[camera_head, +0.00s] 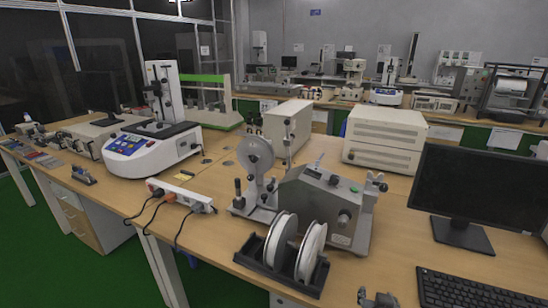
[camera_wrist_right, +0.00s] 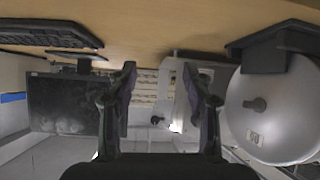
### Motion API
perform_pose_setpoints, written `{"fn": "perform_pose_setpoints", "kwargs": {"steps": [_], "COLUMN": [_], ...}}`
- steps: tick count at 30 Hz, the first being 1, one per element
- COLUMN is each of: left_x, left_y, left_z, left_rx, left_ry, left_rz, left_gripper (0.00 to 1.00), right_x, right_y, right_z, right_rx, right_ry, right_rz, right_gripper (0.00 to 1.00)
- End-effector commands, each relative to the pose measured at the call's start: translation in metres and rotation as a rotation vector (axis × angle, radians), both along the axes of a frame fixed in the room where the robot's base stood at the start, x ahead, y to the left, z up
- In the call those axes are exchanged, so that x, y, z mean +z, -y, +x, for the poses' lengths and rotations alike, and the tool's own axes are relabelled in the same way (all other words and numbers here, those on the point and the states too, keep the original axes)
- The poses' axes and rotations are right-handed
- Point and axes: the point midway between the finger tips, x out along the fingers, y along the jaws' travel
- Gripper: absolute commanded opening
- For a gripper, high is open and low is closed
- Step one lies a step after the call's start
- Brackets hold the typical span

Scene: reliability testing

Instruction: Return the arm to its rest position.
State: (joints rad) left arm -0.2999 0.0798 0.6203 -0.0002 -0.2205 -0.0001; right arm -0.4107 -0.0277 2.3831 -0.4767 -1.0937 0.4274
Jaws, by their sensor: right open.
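My right gripper (camera_head: 378,298) shows at the bottom edge of the head view, between the spool holder and the keyboard. Only its tip is visible there. In the right wrist view its two dark fingers (camera_wrist_right: 160,85) stand wide apart with nothing between them. The right gripper is open and empty. The rest of the right arm is out of the head view. My left gripper and left arm are not in view.
Close by are white spools (camera_head: 311,252) in a black holder (camera_head: 262,272), a grey machine (camera_head: 318,208), a monitor (camera_head: 478,195) and a keyboard (camera_head: 470,291). A power strip (camera_head: 180,195) lies left. Bare wooden tabletop (camera_head: 395,240) shows between machine and monitor.

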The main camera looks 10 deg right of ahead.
Motion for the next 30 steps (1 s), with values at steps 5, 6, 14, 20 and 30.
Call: {"fn": "perform_pose_setpoints", "kwargs": {"steps": [5, 6, 14, 20, 30], "left_x": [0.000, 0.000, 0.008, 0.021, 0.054], "left_y": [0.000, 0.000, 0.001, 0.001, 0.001], "left_z": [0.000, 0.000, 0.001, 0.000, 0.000], "left_rx": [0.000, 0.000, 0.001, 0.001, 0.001], "left_ry": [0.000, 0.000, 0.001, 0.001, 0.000], "left_rz": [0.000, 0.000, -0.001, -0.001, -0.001], "left_gripper": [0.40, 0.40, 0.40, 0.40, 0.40], "right_x": [-0.053, -0.062, -0.118, -0.192, -0.361], "right_y": [-0.026, -0.033, -0.058, -0.049, -0.028], "right_z": [-0.057, -0.071, -0.123, -0.117, -0.192], "right_rx": [0.184, 0.233, 0.456, 0.440, 0.411], "right_ry": [-0.334, -0.404, -0.686, -0.715, -0.800], "right_rz": [0.041, 0.051, 0.101, 0.114, 0.149], "right_gripper": [0.50, 0.50, 0.50, 0.50, 0.50]}}
